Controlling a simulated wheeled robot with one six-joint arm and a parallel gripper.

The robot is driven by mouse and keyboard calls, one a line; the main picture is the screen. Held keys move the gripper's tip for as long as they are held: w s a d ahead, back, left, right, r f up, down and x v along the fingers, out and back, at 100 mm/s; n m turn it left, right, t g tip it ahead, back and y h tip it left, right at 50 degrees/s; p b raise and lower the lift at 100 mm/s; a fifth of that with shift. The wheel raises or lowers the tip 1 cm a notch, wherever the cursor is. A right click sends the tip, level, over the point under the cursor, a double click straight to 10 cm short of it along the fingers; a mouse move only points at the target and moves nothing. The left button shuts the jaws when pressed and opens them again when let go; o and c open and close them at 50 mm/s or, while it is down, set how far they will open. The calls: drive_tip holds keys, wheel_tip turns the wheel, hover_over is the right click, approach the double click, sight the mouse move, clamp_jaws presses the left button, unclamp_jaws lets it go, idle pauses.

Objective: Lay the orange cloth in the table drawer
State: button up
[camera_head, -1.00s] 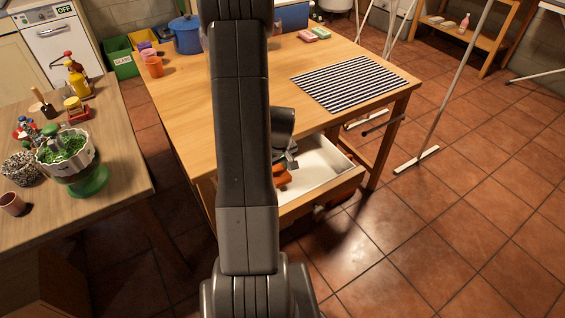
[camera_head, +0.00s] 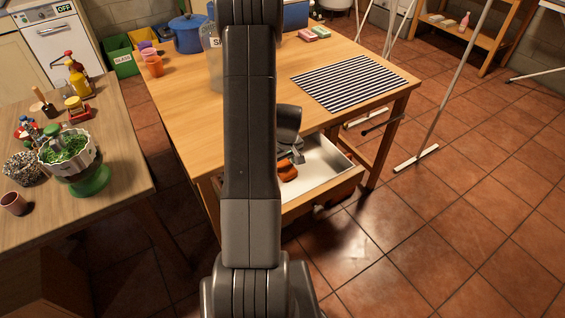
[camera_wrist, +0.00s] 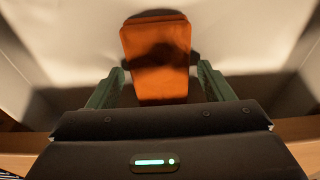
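The orange cloth (camera_head: 287,173) is a small folded bundle inside the open table drawer (camera_head: 335,168). In the wrist view the cloth (camera_wrist: 158,75) lies on the drawer's pale floor with a dark shadow across it. My gripper (camera_head: 291,158) is low in the drawer, right at the cloth. In the wrist view my gripper (camera_wrist: 160,72) has its two green fingers spread, one on each side of the cloth, with a visible gap on the right. I cannot tell whether the left finger touches it. My arm hides the drawer's left part.
The wooden table (camera_head: 180,95) carries a striped mat (camera_head: 352,82), a blue pot (camera_head: 187,35) and cups. A side table (camera_head: 120,165) with a green-footed planter (camera_head: 75,163) stands at left. A pale metal stand (camera_head: 440,100) is at right. The tiled floor in front is clear.

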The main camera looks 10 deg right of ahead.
sight(286, 168)
drive_tip(key=shift+r, duration=0.15)
wheel_tip(286, 168, up, 12)
drive_tip(key=s, duration=0.1)
drive_tip(key=shift+s+d, duration=0.35)
idle(1.4)
